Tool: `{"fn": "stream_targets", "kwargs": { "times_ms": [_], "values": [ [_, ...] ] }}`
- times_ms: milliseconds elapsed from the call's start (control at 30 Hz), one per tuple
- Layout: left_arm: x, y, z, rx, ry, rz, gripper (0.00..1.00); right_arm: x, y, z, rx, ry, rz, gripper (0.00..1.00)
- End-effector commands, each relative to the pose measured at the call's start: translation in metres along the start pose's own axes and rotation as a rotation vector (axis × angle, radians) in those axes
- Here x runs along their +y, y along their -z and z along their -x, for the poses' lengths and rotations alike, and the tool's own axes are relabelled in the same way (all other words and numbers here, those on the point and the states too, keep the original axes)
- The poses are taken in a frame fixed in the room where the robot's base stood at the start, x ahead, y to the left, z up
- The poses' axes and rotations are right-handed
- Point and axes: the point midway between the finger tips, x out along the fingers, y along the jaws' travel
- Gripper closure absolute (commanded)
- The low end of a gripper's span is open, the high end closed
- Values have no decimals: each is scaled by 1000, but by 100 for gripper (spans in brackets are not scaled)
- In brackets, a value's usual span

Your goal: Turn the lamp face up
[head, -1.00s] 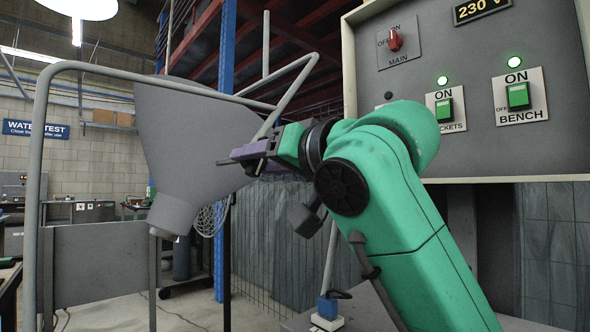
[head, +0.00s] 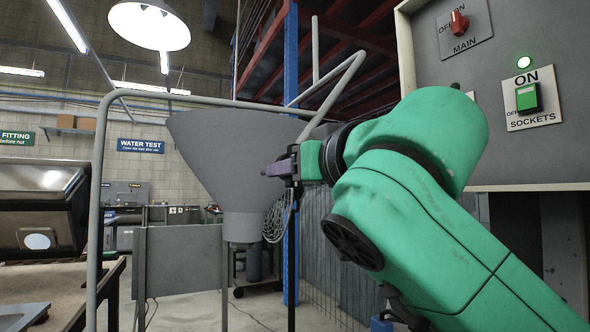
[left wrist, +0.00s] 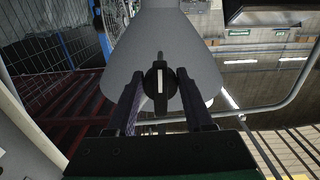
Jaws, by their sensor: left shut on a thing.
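The lamp (head: 222,160) is a large grey cone-shaped shade, hung in a bent grey tube frame (head: 101,200). In the head view its wide end is up and its narrow neck is down, nearly upright. My left gripper (head: 283,168) is at the right side of the shade. In the left wrist view the gripper (left wrist: 159,77) is shut on a black knob (left wrist: 160,88) with a white line, in front of the grey shade (left wrist: 160,35). The knob is mostly hidden in the head view. The inside of the shade is hidden. My right gripper is not in view.
A grey control box (head: 560,150) with a red switch and a green switch is at the right. A grey panel (head: 180,275) stands below the lamp. A dark case (head: 40,215) sits on a bench at the left. A blue post (head: 291,80) rises behind.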

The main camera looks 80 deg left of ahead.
Motion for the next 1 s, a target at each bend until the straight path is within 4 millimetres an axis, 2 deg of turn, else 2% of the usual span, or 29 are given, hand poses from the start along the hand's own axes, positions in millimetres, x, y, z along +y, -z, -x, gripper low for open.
{"fn": "stream_targets", "kwargs": {
  "times_ms": [167, 200, 233, 267, 600, 667, 900, 1000],
  "values": [
    [0, 0, 0, 1, 0, -2, 100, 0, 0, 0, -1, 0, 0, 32],
    [0, 0, 0, 1, 0, -2, 33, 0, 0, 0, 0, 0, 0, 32],
    [0, 0, 0, 1, 0, -2, 21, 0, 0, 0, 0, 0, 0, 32],
    [0, 0, 0, 1, 0, -2, 18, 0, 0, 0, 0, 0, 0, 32],
    [0, 1, 4, 1, 0, -2, 18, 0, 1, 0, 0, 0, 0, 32],
    [0, 1, 13, 3, 0, -3, 18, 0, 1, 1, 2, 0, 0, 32],
    [1, 1, 63, 4, -1, -3, 18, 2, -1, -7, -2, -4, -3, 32],
    [0, 1, 73, 2, 1, -3, 18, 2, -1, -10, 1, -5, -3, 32]
  ]
}}
